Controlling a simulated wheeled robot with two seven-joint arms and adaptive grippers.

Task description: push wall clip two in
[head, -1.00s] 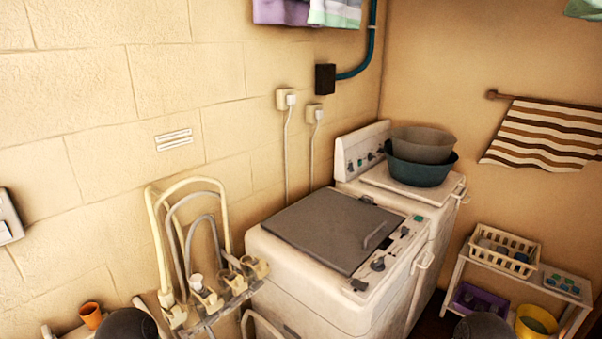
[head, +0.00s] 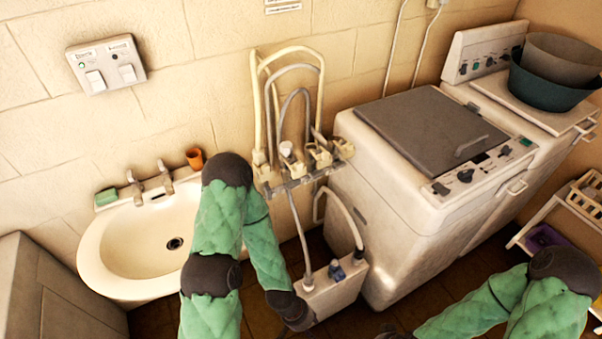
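A grey rail (head: 306,178) on the wall between basin and washing machine carries a row of cream clips (head: 319,155). Cream and grey hoses (head: 290,95) arch above it. I cannot tell which clip is number two, nor how far in each clip sits. My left arm, in a green quilted sleeve, passes in front of the basin's right side. Its dark cuff is low, below the rail and beside a white box; no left fingers show. My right arm is at the lower right, and its gripper is out of view.
The white box (head: 334,290) has hoses running into it. The washing machine (head: 385,215) stands right of the rail. The washbasin (head: 105,255), with an orange cup (head: 194,158), is at the left. A switch plate (head: 105,65) is above the basin. Dark floor shows between them.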

